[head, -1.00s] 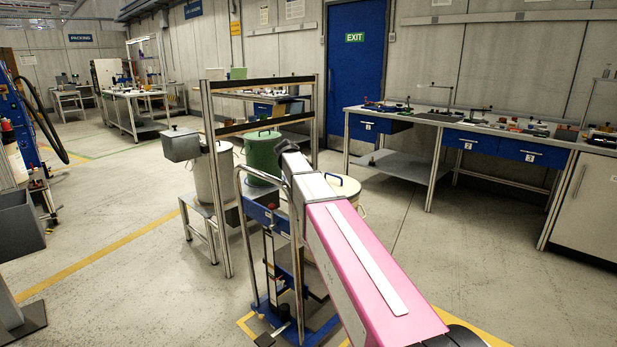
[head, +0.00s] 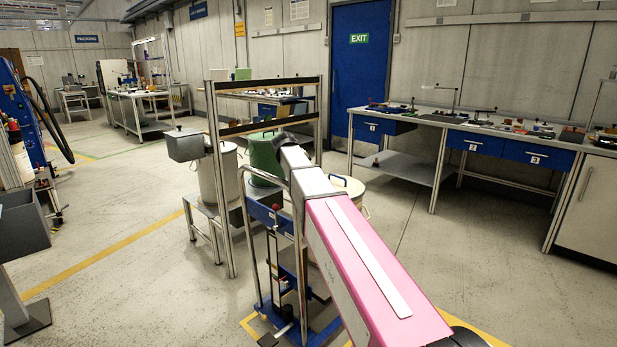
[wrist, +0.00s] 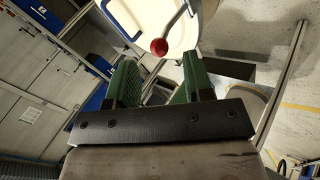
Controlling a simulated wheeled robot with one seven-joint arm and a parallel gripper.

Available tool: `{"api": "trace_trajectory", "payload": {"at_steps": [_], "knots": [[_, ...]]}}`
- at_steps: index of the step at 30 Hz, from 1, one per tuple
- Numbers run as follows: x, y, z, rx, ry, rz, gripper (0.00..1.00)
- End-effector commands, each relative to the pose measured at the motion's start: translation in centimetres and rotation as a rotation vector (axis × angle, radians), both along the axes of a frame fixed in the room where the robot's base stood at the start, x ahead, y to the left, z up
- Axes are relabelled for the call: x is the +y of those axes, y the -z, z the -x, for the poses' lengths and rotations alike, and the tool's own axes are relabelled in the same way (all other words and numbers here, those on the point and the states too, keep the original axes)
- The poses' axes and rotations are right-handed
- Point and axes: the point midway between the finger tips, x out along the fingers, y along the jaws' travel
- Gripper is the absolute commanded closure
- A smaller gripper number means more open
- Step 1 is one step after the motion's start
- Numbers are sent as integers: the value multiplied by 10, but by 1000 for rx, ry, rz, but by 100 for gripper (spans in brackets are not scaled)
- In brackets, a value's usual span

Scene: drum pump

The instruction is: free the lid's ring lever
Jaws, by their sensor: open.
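In the wrist view, the cream lid (wrist: 150,22) of a drum fills the top middle. A lever with a red ball knob (wrist: 159,46) lies at the lid's edge. My gripper (wrist: 160,66) has two green fingers spread apart, with nothing between them. The knob shows just beyond the fingertips, between them in the picture; I see no contact. In the head view, the cream drum (head: 350,187) is partly hidden behind my pink arm, and neither the lever nor my gripper can be made out there.
A green drum (head: 263,158) and a pale drum (head: 215,180) stand by a metal frame (head: 318,120). A blue lift cart (head: 270,215) stands close beside my arm. A workbench (head: 470,130) runs along the right wall.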

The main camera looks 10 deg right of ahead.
Motion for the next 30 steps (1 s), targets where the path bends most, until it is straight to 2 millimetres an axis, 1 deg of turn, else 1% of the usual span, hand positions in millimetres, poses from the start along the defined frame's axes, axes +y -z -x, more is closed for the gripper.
{"api": "trace_trajectory", "payload": {"at_steps": [1,3,9,15,22,23,24,26,27,30], "knots": [[6,-9,5,-2,-2,-1,53],[12,-18,10,-2,-2,-1,53],[26,-39,20,-1,-1,0,53],[31,-47,24,1,-1,0,53],[31,-47,24,0,0,0,53],[31,-47,24,0,0,0,59],[30,-47,24,0,0,-2,72],[28,-46,24,1,3,-14,92],[24,-44,25,3,8,-29,100],[8,-38,26,8,23,-110,100]]}}
